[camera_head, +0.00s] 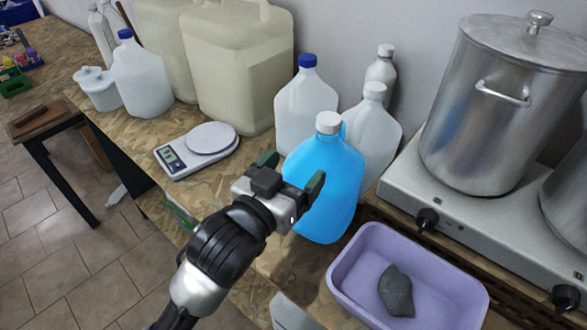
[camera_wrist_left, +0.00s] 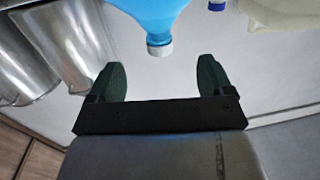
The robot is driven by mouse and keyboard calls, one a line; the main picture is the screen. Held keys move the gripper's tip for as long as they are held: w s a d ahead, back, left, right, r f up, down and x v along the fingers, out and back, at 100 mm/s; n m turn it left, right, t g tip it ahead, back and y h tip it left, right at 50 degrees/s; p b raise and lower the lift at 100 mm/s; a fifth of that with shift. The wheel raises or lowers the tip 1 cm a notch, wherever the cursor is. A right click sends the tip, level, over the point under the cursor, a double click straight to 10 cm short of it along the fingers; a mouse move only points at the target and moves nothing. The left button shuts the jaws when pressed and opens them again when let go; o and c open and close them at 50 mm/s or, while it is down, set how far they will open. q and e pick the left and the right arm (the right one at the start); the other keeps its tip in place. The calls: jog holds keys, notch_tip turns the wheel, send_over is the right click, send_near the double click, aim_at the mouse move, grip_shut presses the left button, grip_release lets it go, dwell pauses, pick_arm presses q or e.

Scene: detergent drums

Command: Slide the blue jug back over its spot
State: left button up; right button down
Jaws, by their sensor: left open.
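The blue jug (camera_head: 330,187) with a white cap stands upright on the wooden bench, in front of two clear jugs. My left gripper (camera_head: 296,170) is open at the jug's near left side, with one finger by its left edge and the other in front of its body. In the left wrist view, the jug (camera_wrist_left: 150,16) appears upside down at the top, with its cap between and beyond the two fingers of the gripper (camera_wrist_left: 160,82). I cannot tell whether the fingers touch the jug. No marked spot for the jug is visible. My right gripper is not in view.
A purple tub (camera_head: 458,275) holding a dark lump (camera_head: 397,291) sits right of the jug at the bench front. A hotplate (camera_head: 400,187) with a steel pot (camera_head: 490,110) stands farther right. A scale (camera_head: 178,160) lies left. A blue-capped clear jug (camera_head: 300,110) stands close behind.

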aim_at(323, 138)
pick_arm(q)
jog(key=shift+d+r, duration=0.15)
jog(key=shift+r, duration=0.05)
jog(key=shift+w, duration=0.1)
jog(key=p+x, duration=0.2)
jog(key=x, duration=0.7)
jog(key=shift+r+p, duration=0.15)
jog(key=shift+p, duration=0.2)
jog(key=shift+x, duration=0.85)
jog(key=shift+c, duration=0.3)
